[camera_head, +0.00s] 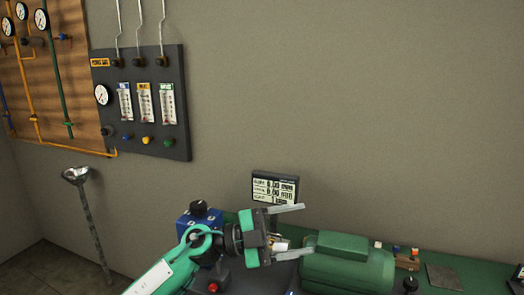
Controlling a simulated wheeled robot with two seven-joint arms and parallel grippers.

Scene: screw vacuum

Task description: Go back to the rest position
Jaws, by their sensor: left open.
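My left gripper (291,231) is at the bottom middle of the head view, on its green and black arm that comes in from the lower left. Its two light grey fingers point right and stand apart, open. A small metallic and orange part (280,244) shows between or behind the fingers; I cannot tell whether it belongs to the gripper. The gripper overlaps the green cylindrical machine (348,262) and the area below the display (275,188) in the picture. My right gripper is not in view.
A green bench (480,270) runs along the wall at the lower right, with small valves and knobs on it. A blue box with a black knob (198,218) stands behind my left arm. A dark gauge panel (142,103) hangs on the wall. A metal pole (90,220) leans at the left.

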